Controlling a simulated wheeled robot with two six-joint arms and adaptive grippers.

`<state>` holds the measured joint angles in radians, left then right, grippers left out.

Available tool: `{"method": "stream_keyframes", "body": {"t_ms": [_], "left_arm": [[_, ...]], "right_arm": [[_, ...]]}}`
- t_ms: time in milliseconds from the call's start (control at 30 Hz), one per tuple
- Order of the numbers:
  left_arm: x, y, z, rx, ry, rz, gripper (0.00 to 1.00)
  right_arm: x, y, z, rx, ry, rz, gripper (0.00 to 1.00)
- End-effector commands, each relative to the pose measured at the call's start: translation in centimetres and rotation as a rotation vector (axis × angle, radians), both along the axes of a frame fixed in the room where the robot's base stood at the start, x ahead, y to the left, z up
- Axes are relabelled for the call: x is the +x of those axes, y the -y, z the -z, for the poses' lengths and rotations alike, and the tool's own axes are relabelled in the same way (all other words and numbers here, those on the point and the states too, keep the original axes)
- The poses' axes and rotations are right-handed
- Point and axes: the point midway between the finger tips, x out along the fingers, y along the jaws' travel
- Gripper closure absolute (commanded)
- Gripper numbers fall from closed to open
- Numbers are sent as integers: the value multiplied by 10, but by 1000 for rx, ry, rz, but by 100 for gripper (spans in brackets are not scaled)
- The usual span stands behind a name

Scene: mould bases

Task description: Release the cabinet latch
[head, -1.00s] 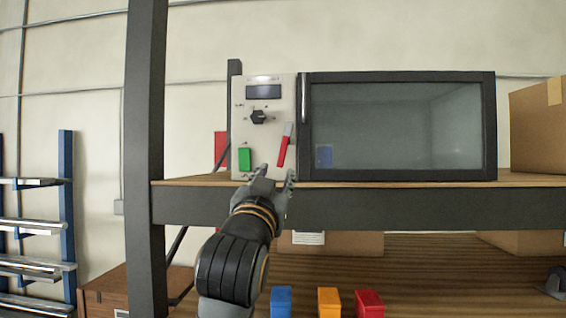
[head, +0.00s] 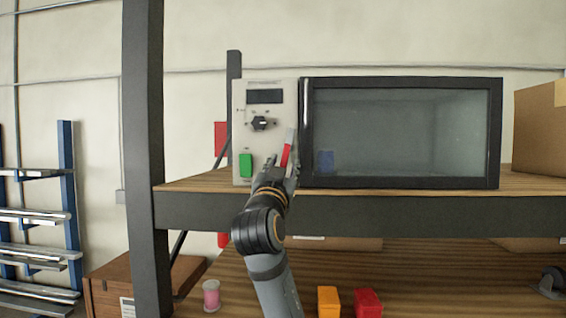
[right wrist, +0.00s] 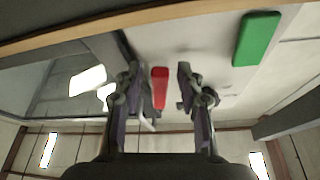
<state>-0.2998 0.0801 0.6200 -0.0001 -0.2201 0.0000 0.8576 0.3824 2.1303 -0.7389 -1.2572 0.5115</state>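The cabinet (head: 402,130) has a dark frame and a glass front, and stands on the wooden shelf. A light control panel (head: 241,110) at its left carries a red lever (head: 286,155), which looks like the latch. In the head view the lever leans to the right at its top. My right gripper (head: 284,168) is in front of the lever's lower part and hides some of it. In the right wrist view the red lever (right wrist: 160,88) appears between the two open fingers. I cannot tell whether they touch it. My left gripper is out of view.
A black knob (head: 262,123) and a green button (head: 246,165) are on the panel near the gripper. The shelf edge (head: 400,208) runs below. An orange block (head: 328,301), a red block (head: 368,302) and a pink jar (head: 211,295) stand on the lower surface.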

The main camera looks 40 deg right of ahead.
Motion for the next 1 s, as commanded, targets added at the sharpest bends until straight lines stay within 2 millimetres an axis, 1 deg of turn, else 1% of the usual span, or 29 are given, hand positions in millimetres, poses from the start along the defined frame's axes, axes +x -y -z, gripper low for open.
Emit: {"method": "stream_keyframes", "body": {"t_ms": [133,167,400,433,600,667,733,833,1000], "left_arm": [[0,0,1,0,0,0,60],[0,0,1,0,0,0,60],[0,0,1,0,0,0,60],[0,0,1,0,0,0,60],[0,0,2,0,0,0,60],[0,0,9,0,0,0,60],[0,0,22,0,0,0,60],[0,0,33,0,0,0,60],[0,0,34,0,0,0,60]], "right_arm": [[0,0,1,0,0,0,62],[0,0,1,0,0,0,65],[0,0,1,-1,-1,0,98],[0,0,1,-1,-1,0,100],[0,0,1,-3,-3,1,100],[-2,1,4,-21,-22,2,100],[-5,3,7,-63,-66,4,100],[-7,5,6,-119,-133,4,100],[-8,6,2,-152,-176,0,100]]}}
